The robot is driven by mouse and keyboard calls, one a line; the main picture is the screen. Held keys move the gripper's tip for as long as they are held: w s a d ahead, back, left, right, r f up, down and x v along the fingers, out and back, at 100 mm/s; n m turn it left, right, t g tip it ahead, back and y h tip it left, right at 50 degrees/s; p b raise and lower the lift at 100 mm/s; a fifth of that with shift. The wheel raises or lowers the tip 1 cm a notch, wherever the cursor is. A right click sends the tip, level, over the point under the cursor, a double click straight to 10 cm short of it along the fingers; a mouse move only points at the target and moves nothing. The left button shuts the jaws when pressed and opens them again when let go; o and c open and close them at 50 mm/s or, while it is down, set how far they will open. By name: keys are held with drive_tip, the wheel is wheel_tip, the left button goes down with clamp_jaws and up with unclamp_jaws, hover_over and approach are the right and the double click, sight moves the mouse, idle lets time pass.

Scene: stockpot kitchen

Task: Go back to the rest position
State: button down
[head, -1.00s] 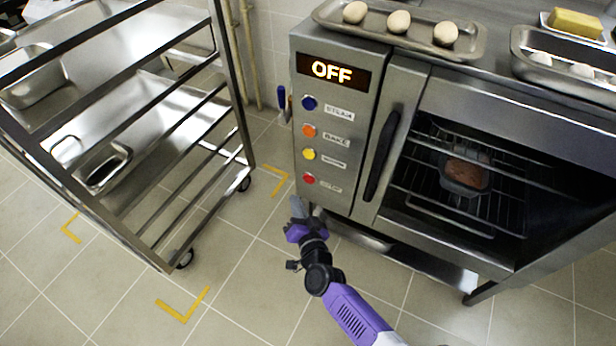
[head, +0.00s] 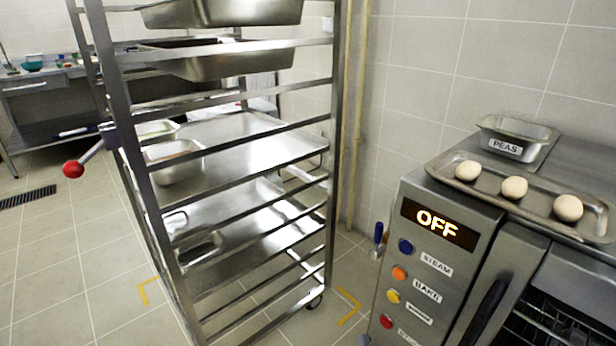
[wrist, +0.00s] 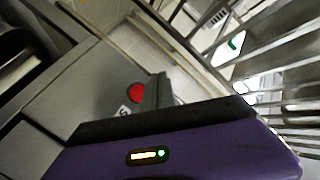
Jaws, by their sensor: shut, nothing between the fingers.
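My gripper (wrist: 160,92) shows in the wrist view as a purple body with a lit indicator and dark parts above it. It is shut and empty, close to the front of the steel oven (wrist: 60,95) and its red button (wrist: 137,93). In the head view my arm and gripper are essentially out of the picture. The oven (head: 440,290) stands at the lower right there, with its display reading OFF (head: 440,224).
A tall steel rack (head: 333,150) holding pans stands left of the oven. A tray (head: 440,174) with three pale dough balls and a PEAS pan (head: 505,148) sit on the oven top. Tiled floor (head: 60,270) is open at the lower left.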

wheel_tip(320, 180, up, 7)
drive_tip(key=s+a+n+t+y, duration=0.1)
drive_tip(key=s+n+t, duration=0.1)
drive_tip(key=s, duration=0.1)
drive_tip(key=s+d+r+n+g, duration=0.15)
drive_tip(key=s+r, duration=0.35)
drive_tip(key=s, duration=0.8)
drive_tip(key=s+r+n+g+y, duration=0.1)
drive_tip(key=s+r+n, duration=0.35)
drive_tip(key=s, duration=0.85)
drive_tip(key=s+d+r+n+g, duration=0.1)
drive_tip(key=s+r, duration=0.5)
drive_tip(key=s, duration=0.7)
wheel_tip(320, 180, up, 22)
drive_tip(key=p, duration=2.1)
drive_tip(key=shift+f, duration=0.25)
